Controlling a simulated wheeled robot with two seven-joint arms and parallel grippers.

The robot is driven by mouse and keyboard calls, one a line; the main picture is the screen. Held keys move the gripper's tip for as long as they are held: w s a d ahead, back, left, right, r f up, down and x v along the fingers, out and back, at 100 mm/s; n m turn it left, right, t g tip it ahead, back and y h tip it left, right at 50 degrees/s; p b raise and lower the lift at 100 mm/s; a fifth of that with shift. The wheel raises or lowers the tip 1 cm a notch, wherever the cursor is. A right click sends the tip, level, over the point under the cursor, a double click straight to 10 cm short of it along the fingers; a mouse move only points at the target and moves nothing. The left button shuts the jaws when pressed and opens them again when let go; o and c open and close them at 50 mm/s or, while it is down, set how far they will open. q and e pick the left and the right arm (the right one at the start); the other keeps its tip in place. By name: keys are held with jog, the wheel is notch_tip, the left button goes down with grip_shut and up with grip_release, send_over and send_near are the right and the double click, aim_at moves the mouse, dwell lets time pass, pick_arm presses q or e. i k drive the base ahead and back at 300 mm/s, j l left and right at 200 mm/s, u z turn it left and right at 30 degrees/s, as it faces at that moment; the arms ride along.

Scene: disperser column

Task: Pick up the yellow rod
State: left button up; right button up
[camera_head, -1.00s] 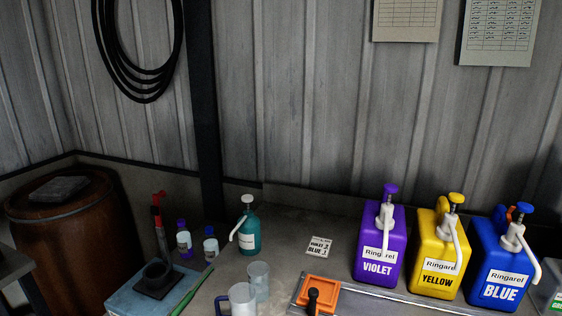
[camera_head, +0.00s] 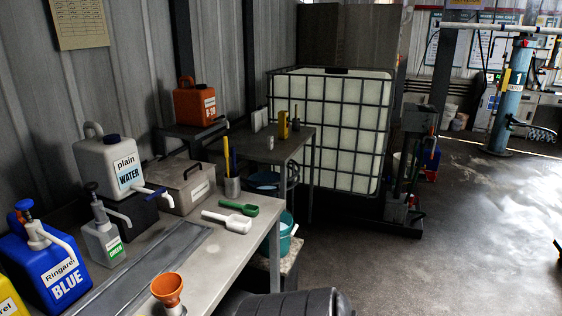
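A thin yellow rod (camera_head: 226,155) stands nearly upright in a small grey cup (camera_head: 232,189) on the workbench. The cup hides its lower end. It stands just right of a beige lidded box (camera_head: 188,184). Neither of my grippers shows in the head view.
A green scoop (camera_head: 238,207) and a white scoop (camera_head: 228,221) lie in front of the cup. A white water jug (camera_head: 106,165), a blue jug (camera_head: 48,262) and an orange funnel (camera_head: 168,289) are on the bench (camera_head: 216,257). Open floor (camera_head: 450,230) lies right.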

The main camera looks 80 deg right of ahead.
aim_at(225, 138)
jog(key=z, duration=0.45)
jog(key=l+z, duration=0.15)
jog(key=z, duration=0.75)
jog(key=i+z, duration=0.1)
jog(key=z, duration=0.35)
jog(key=i+l+z, duration=0.15)
jog(key=i+l, duration=0.8)
jog(key=i+u, duration=0.1)
jog(key=u, duration=3.15)
jog(key=z, duration=3.2)
